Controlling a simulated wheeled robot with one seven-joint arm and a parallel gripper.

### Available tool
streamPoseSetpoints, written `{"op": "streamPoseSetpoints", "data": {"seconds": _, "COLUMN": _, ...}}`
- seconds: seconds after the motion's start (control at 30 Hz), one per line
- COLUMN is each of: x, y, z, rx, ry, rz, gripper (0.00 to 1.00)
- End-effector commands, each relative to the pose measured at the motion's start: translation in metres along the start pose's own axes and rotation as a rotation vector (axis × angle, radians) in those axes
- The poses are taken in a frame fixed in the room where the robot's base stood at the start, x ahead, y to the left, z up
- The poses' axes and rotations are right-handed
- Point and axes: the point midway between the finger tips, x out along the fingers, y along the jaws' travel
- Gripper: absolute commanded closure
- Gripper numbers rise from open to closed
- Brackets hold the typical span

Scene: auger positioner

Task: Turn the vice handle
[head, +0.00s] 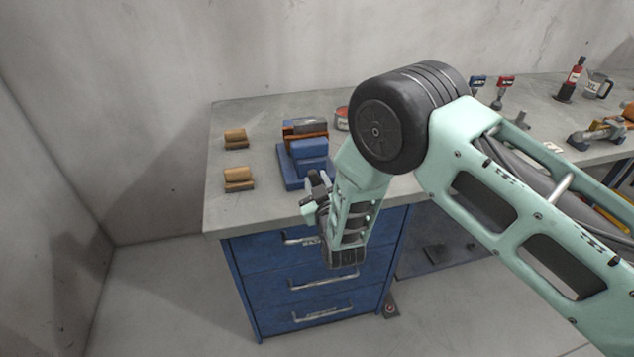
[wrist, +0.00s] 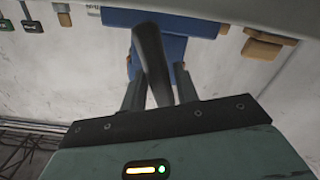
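The blue vice (head: 309,155) with a brown, wood-like part stands near the front edge of the bench. Its blue body also shows at the top of the wrist view (wrist: 172,47). The dark grey vice handle (wrist: 150,62) runs from the vice toward my gripper. My gripper (wrist: 158,75) has one finger on each side of the handle. The fingers look apart, with a gap on the right side of the handle; contact on the left is unclear. In the head view, my gripper (head: 316,181) is at the vice's front, and the handle is hard to make out there.
Two wooden blocks (head: 238,178) (head: 236,138) lie left of the vice on the grey bench (head: 262,117). A blue drawer cabinet (head: 268,262) is below. A red tin (head: 341,118) stands behind my arm. Tools and a mug (head: 597,86) are at the right.

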Motion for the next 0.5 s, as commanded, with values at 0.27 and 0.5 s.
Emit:
{"op": "streamPoseSetpoints", "data": {"seconds": 0.27, "x": -0.0002, "y": 0.0000, "z": -0.0001, "rx": 0.003, "ry": 0.000, "rz": 0.000, "gripper": 1.00}}
{"op": "streamPoseSetpoints", "data": {"seconds": 0.5, "x": 0.0001, "y": 0.0002, "z": 0.0018, "rx": 0.056, "ry": 0.000, "rz": 0.001, "gripper": 1.00}}
